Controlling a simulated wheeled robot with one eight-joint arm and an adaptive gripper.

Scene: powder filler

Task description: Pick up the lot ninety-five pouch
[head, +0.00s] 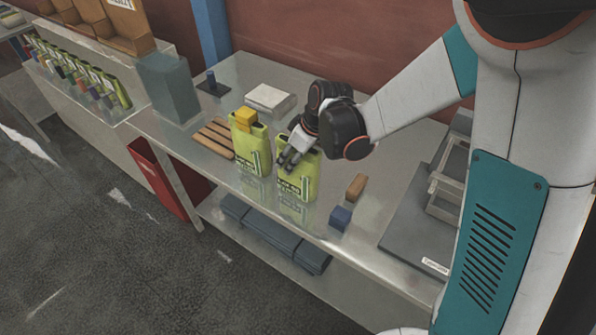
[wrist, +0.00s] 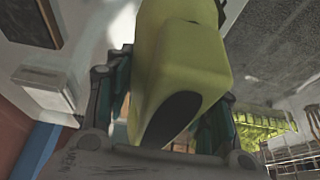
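Two upright yellow-green pouches stand on the metal table. The left pouch (head: 252,148) has a yellow block at its top. My gripper (head: 290,160) is down at the top of the right pouch (head: 297,184), which has a green mark and a dark label too small to read. In the wrist view a yellow-green pouch (wrist: 180,65) with a dark oval patch lies between the fingers of my gripper (wrist: 165,110). The fingers look spread on both sides, with a narrow gap at the left finger. Part of the right pouch's top is hidden by my gripper.
A slatted wooden rack (head: 214,138) and a white block (head: 269,98) are near the pouches. A blue cube (head: 340,218) and a brown block (head: 356,187) lie to the right. A grey machine base (head: 415,225) stands farther right.

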